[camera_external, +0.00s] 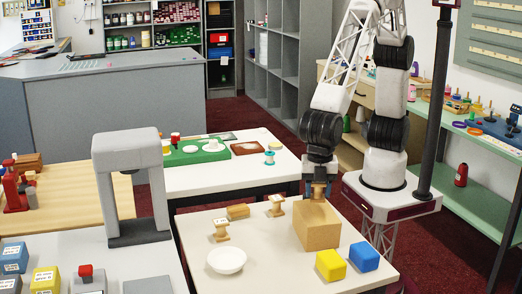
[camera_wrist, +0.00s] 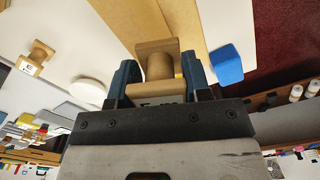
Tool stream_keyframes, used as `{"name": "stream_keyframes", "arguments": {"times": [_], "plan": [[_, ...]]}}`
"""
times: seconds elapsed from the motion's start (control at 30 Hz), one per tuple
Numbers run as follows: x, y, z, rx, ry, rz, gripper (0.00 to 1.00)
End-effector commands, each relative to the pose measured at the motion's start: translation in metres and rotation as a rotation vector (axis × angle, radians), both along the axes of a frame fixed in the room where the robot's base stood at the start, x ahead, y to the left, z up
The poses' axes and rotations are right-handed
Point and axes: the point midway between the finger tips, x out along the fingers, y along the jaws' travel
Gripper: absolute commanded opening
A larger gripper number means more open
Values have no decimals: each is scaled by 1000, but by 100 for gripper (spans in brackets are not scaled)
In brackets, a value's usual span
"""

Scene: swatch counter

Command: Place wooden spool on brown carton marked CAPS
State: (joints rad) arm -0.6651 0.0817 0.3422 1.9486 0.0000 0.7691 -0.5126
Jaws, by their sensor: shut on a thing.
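My gripper (camera_external: 318,190) points down at the top of the brown carton (camera_external: 316,230), which stands on the white table. In the wrist view, my gripper (camera_wrist: 160,78) is shut on a wooden spool (camera_wrist: 156,62), with one dark blue finger on each side. The brown carton (camera_wrist: 118,18) shows right behind the spool. I cannot tell whether the spool touches the carton's top. In the external view the spool is mostly hidden by the fingers. I cannot read any marking on the carton.
Two similar spool-shaped wooden pieces (camera_external: 221,231) (camera_external: 276,206) and a wooden block (camera_external: 238,211) stand left of the carton. A yellow block (camera_external: 330,265) and a blue block (camera_external: 364,257) sit close in front.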

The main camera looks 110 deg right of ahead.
Motion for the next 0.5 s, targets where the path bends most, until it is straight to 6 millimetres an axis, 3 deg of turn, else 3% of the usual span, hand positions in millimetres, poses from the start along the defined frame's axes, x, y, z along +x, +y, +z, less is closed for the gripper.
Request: {"name": "stream_keyframes", "arguments": {"times": [0.17,0.5], "plan": [[0,0,-4,-1,1,0,21],[0,0,-34,0,0,0,21]]}}
